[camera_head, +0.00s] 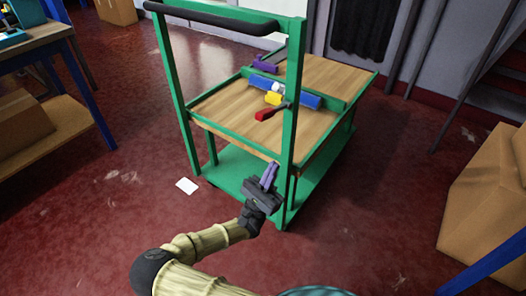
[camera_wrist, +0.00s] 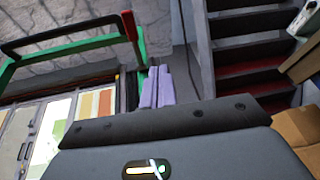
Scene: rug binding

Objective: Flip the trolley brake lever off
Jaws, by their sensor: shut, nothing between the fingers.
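The green trolley (camera_head: 288,150) stands ahead of me, with a black push handle (camera_head: 215,16) and wooden shelf. A red lever (camera_head: 266,114) with a dark stem shows beside its near right post; it looks like the brake lever. In the wrist view a red piece (camera_wrist: 130,26) shows at the green post, left of and above my fingers. My gripper (camera_head: 269,175) is shut and empty, its purple fingers pointing up, below the lever and in front of the post. The fingers also show together in the wrist view (camera_wrist: 157,88). I see no contact with the lever.
Blue (camera_head: 302,100), yellow (camera_head: 273,98) and purple (camera_head: 265,64) items lie on the trolley's shelf. A workbench (camera_head: 35,38) stands at the left and cardboard boxes (camera_head: 485,200) at the right. Red floor is open around the trolley, with a white sheet (camera_head: 187,186) left of it.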

